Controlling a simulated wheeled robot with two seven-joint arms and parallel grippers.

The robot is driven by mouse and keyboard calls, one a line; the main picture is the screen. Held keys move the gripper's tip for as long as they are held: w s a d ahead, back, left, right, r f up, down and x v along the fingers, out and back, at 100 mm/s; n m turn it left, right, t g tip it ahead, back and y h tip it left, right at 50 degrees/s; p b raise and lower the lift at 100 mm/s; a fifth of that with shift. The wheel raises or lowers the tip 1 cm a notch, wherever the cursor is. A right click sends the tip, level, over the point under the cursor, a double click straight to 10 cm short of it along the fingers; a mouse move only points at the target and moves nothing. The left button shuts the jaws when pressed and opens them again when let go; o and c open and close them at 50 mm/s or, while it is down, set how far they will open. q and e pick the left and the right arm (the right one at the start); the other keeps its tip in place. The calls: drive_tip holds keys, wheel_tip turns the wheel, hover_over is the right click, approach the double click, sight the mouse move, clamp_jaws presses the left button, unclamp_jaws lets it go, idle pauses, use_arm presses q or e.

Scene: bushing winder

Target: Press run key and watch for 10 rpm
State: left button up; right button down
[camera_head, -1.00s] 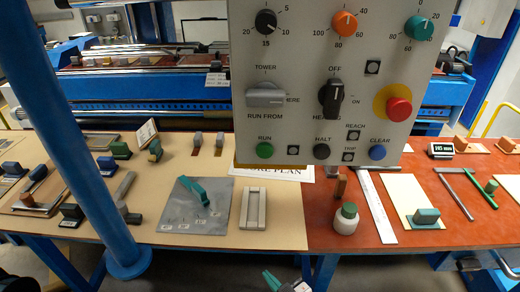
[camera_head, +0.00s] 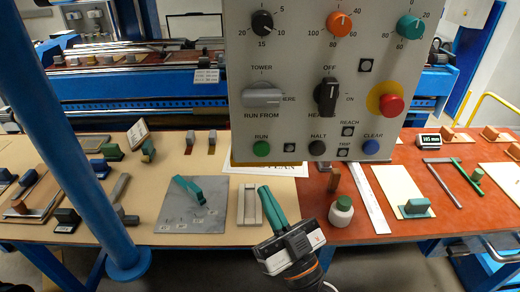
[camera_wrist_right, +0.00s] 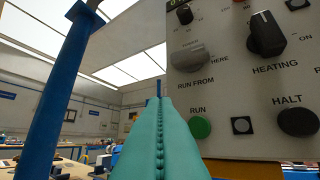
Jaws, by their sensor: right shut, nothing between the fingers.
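The grey control panel (camera_head: 285,110) hangs in front of me. Its green RUN key (camera_head: 261,149) is at the lower left, with the black HALT key (camera_head: 317,148) and blue CLEAR key (camera_head: 371,147) to its right. In the wrist view the RUN key (camera_wrist_right: 200,127) shows just right of my teal fingers. My right gripper (camera_head: 273,207) is shut and empty, below the panel's bottom edge and the RUN key, apart from both in the head view. An rpm readout is not clear to me. My left gripper is not in view.
A red mushroom button (camera_head: 391,105) and several knobs are on the panel. A blue post (camera_head: 80,150) stands at the left. The bench below holds a metal plate (camera_head: 190,213), a green-capped bottle (camera_head: 341,212) and small blocks.

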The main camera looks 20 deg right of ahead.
sight(262, 150)
drive_tip(key=shift+w, duration=0.1)
drive_tip(key=w+d, duration=0.2)
drive_tip(key=w, duration=0.6)
drive_tip(key=shift+w+d+b, duration=0.15)
drive_tip(key=shift+d+b, duration=0.1)
drive_tip(key=shift+b, duration=0.15)
drive_tip(key=shift+w, duration=0.1)
idle(1.8)
drive_tip(key=shift+w+d, duration=0.1)
drive_tip(key=shift+w, duration=0.2)
